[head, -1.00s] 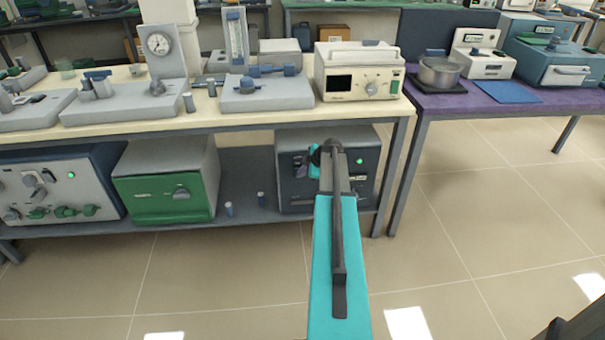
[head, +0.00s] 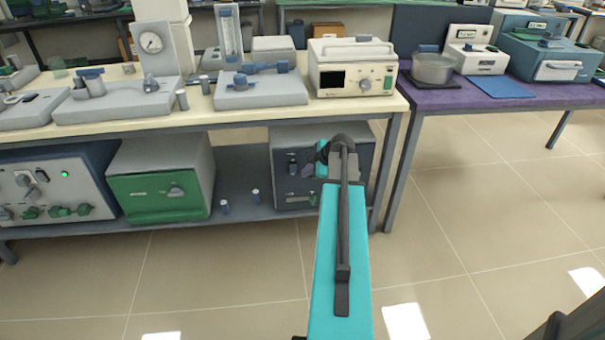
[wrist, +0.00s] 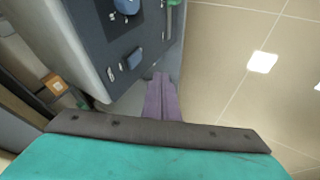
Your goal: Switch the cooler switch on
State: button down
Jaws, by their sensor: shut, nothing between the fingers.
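A dark grey box with a flat control panel (head: 282,178), probably the cooler, stands on the lower shelf under the cream bench. The wrist view shows its panel (wrist: 98,30) at a steep angle, with a dark blue knob (wrist: 126,5), small blue switches (wrist: 134,59) and white marks. I cannot tell which control is the cooler switch. My gripper (wrist: 160,77) is shut and empty, with its purple fingers beside the panel's lower edge; I cannot tell whether they touch it. In the head view my arm hides the panel's right part.
A green-fronted furnace (head: 158,195) stands left of the box, with small bottles (head: 256,196) between them. The bench top (head: 215,118) hangs above, and a table leg (head: 386,170) stands close to the right. The tiled floor in front is clear.

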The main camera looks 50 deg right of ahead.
jog(key=shift+v, duration=0.9)
